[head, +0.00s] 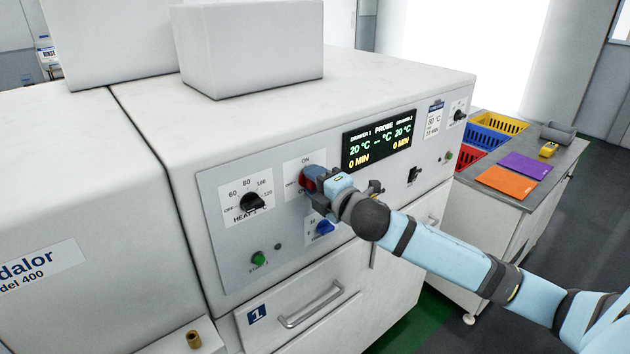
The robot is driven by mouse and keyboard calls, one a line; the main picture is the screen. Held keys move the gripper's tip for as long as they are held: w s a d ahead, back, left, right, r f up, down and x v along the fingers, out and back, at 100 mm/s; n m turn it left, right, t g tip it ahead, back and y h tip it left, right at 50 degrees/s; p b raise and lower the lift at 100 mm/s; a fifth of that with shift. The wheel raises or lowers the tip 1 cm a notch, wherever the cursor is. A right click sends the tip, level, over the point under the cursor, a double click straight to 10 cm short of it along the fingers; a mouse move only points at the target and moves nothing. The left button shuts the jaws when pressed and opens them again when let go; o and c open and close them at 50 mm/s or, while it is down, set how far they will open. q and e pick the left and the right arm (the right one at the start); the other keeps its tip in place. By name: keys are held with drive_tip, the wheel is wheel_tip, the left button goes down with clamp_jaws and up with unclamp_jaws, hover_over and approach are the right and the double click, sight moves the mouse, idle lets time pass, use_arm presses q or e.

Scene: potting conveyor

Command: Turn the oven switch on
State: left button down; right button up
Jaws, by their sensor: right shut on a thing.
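The oven (300,120) is a white cabinet with a grey control panel (215,215) on its front. A red switch (308,181) sits on a white plate (291,170) marked ON at the top. My right gripper (313,187) is at this plate, shut on the red switch, and hides part of it and most of the lower label. I cannot tell the switch's exact position. A black heat knob (252,202) is to the left, and a blue knob (323,228) is just below the gripper. My left gripper is out of view.
A lit display (377,143) is right of the switch. A green button (259,258) and a drawer handle (310,305) are below. A side table holds yellow, blue and red baskets (487,138) and an orange sheet (507,181). Green floor shows below my right arm.

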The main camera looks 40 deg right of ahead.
drive_tip(key=shift+m, duration=0.7)
drive_tip(key=o, duration=0.9)
drive_tip(key=shift+s+d+b, duration=0.2)
drive_tip(key=shift+s+b, duration=0.3)
drive_tip(key=shift+s, duration=1.8)
drive_tip(key=shift+s+d+b, duration=0.2)
drive_tip(key=shift+s+b, duration=0.35)
drive_tip(key=shift+s, duration=1.7)
drive_tip(key=shift+s+d+b, duration=0.2)
drive_tip(key=shift+s+b, duration=0.3)
drive_tip(key=shift+s, duration=1.8)
